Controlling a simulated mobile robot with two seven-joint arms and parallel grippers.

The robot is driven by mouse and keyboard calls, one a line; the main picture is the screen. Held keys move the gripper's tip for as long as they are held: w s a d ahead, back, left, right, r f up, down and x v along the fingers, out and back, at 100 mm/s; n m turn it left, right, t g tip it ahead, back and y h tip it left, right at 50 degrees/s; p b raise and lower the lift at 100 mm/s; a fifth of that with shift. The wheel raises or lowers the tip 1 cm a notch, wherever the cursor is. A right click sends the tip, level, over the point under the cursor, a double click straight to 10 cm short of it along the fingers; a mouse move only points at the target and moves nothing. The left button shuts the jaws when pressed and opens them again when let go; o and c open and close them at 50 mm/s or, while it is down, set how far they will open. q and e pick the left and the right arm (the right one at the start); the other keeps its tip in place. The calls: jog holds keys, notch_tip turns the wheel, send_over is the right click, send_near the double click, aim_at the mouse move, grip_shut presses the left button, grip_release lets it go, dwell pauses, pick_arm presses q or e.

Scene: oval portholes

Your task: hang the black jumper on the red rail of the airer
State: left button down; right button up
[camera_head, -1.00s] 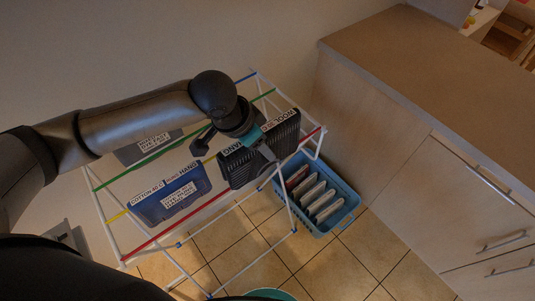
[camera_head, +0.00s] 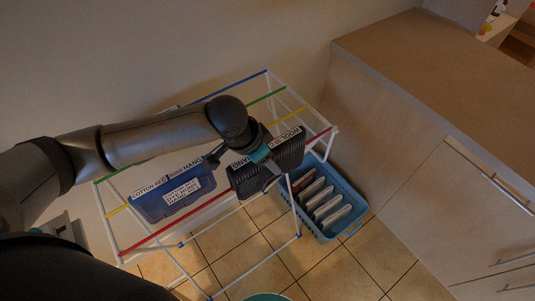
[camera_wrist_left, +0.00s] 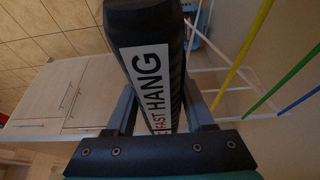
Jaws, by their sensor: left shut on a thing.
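The black jumper (camera_head: 284,160), a ribbed dark slab with a white label along its top edge, is at the right part of the airer. My left gripper (camera_head: 264,159) is shut on its top edge. In the wrist view the jumper (camera_wrist_left: 150,60) stands between the two fingers (camera_wrist_left: 160,118). The red rail (camera_head: 165,231) runs along the airer's near side; the jumper and gripper cover part of it. I cannot tell whether the jumper touches the rail. My right gripper is not in view.
A blue garment (camera_head: 172,197) hangs left of the jumper. Yellow (camera_head: 290,114), green (camera_head: 268,98) and blue (camera_head: 252,77) rails lie behind. A blue basket (camera_head: 343,225) with several folded items stands on the floor to the right, beside a wooden cabinet (camera_head: 400,140).

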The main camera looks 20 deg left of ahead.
aim_at(245, 161)
pick_arm(q)
jog(key=shift+f+b, duration=1.1)
jog(key=shift+f, duration=1.7)
jog(key=shift+c, duration=1)
grip_release()
jog(key=p+v, duration=0.3)
jog(key=v, duration=1.2)
jog(key=shift+s+r, duration=0.1)
jog(key=shift+s, duration=0.05)
